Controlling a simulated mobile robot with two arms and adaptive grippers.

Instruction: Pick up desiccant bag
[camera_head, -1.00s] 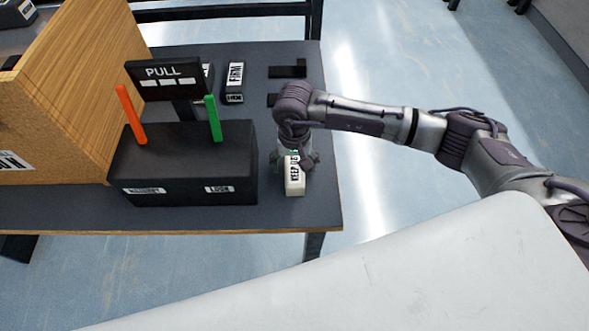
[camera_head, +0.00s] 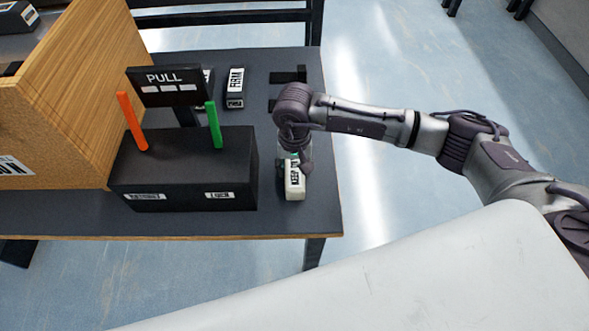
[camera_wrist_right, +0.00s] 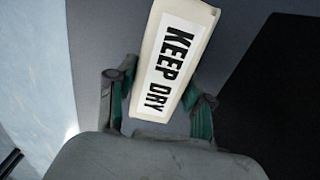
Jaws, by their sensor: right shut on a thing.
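The desiccant bag (camera_head: 294,187) is a small white block with a "KEEP DRY" label, on the dark table near its right edge. My right gripper (camera_head: 297,163) is over its far end, reaching down from above. In the right wrist view the bag (camera_wrist_right: 172,62) lies between the two green-padded fingers of my right gripper (camera_wrist_right: 158,108), which is shut on it. The bag appears to rest on the table; I cannot tell if there is a gap under it. My left gripper is not in view.
A black box (camera_head: 184,172) with orange and green levers and a "PULL" sign (camera_head: 166,86) stands just left of the bag. A wooden panel (camera_head: 85,85) stands at the left. The table's right edge is close.

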